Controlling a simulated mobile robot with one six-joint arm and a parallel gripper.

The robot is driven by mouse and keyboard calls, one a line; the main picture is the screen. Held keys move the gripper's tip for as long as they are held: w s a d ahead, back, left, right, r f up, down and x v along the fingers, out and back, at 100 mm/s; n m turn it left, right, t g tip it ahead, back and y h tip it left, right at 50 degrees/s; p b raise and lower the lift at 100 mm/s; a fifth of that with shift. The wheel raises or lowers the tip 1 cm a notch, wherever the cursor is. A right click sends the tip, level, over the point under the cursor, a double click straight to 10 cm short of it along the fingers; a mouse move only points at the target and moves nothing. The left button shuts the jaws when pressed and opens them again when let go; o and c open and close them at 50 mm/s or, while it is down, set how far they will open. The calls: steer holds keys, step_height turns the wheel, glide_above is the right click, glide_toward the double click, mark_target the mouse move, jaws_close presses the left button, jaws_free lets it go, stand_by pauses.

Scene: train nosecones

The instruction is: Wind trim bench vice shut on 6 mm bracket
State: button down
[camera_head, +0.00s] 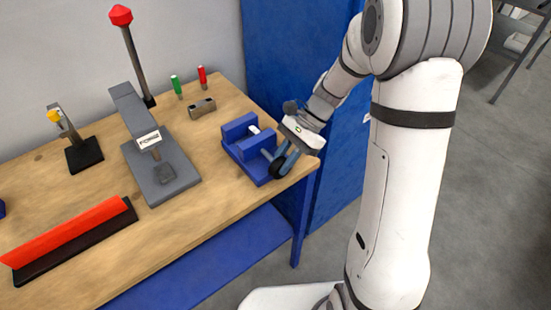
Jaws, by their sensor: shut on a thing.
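The blue bench vice (238,129) sits at the right end of the wooden bench top. A small pale piece, possibly the bracket (254,130), shows between its jaws; I cannot tell whether both jaws touch it. A dark round handwheel or handle (277,168) is at the vice's front right end. My gripper (284,163) reaches down from the upper right and is shut on the vice handle, with its fingers partly hiding it.
A grey press labelled FORMIZ (165,185) with a red-knobbed lever (121,15) stands left of the vice. A grey block (202,108), green and red handled tools, a yellow-tipped clamp (85,154) and a long red bar (65,232) share the bench. Blue panels stand behind.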

steer(key=g+y, duration=0.2)
steer(key=f+y+p, duration=0.1)
steer(key=y, duration=0.1)
steer(key=shift+w+d+g, duration=0.15)
steer(key=shift+d+g, duration=0.25)
steer(key=g+y, duration=0.1)
steer(key=y, duration=0.1)
steer(key=f+g+y, duration=0.1)
steer(key=g+y, duration=0.1)
steer(key=shift+w+d, duration=0.15)
steer(key=shift+d, duration=0.05)
steer(key=shift+y, duration=0.4)
steer(key=c, duration=1.3)
jaws_free()
steer(key=shift+r, duration=0.1)
steer(key=v, duration=0.6)
steer(key=shift+w+d+r, duration=0.1)
steer(key=shift+w+d, duration=0.15)
steer(key=shift+d, duration=0.05)
steer(key=shift+w+d+f+p, duration=0.2)
steer(key=shift+w+d+p, duration=0.15)
steer(key=shift+d, duration=0.1)
